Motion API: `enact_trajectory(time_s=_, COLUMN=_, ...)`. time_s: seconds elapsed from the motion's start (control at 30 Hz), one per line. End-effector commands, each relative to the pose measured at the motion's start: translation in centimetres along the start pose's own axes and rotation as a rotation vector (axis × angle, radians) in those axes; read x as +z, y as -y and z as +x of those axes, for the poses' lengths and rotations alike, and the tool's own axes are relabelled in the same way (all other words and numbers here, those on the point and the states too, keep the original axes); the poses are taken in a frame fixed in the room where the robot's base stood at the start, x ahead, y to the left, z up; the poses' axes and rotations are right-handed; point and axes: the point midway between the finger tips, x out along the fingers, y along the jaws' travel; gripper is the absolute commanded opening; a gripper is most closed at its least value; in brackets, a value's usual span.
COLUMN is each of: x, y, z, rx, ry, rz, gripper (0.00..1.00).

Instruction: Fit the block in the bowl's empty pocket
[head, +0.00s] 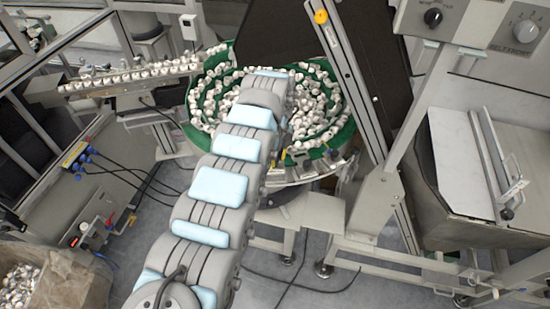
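The bowl (341,138) is a round green feeder with spiral tracks, full of small white caps, at the upper middle of the head view. My grey arm with pale blue pads reaches from the bottom over the bowl and covers its middle. My gripper is not in view; the arm's far end is over the bowl, hidden behind its own links. I cannot make out the block or an empty pocket in the bowl.
A straight feed track (130,76) with a row of caps runs left from the bowl. A slanted metal post (355,85) and dark panel stand close on its right. A cardboard box of caps (22,285) sits lower left. A steel bench (455,165) is at right.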

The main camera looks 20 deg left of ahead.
Motion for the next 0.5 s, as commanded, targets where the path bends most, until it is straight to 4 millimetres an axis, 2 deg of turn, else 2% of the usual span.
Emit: enact_trajectory(time_s=0.5, x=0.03, y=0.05, z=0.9, rx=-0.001, ry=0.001, rz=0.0, gripper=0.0)
